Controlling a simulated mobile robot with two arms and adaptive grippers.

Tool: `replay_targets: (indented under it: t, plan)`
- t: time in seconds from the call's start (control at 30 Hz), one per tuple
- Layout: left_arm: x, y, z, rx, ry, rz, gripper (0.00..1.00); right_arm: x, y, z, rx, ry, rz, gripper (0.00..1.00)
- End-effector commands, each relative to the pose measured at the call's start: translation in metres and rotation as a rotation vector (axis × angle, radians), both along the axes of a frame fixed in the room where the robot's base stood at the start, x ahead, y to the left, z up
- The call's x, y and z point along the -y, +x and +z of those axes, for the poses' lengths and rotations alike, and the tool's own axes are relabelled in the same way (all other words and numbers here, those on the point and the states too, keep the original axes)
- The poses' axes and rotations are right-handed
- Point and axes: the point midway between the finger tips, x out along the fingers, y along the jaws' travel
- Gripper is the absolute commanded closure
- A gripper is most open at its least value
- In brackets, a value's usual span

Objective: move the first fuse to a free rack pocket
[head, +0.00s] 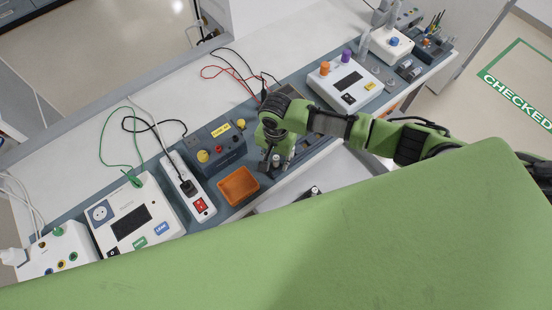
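My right arm comes in from the right, and its gripper (275,164) points down over the bench beside the orange tray (238,187). Its fingers are small and partly hidden by its own wrist, so I cannot tell whether they are open or shut, or whether they hold anything. I cannot make out a fuse or a rack pocket for certain. My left gripper is not in view. A large green part of my own body covers the bottom of the view.
Left of the gripper stand a grey box (222,153) with knobs, a power strip (203,203) and a white tester (137,217). A white device (346,84) with orange and purple knobs stands to the right. Cables lie across the bench's back.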

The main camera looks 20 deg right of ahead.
Motion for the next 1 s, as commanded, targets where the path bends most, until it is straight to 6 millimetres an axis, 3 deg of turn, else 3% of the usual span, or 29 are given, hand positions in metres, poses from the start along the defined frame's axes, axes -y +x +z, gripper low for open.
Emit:
replay_targets:
  t: [0.27,0.7,1.0]
  plan:
    - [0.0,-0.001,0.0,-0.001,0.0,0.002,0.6,0.0,0.001,0.008,0.001,0.002,0.0,0.66]
    - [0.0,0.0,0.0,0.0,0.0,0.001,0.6,0.0,0.0,0.094,0.002,0.001,0.002,0.66]
    - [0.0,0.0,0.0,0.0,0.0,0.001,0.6,0.0,0.0,0.12,0.001,0.001,0.0,0.66]
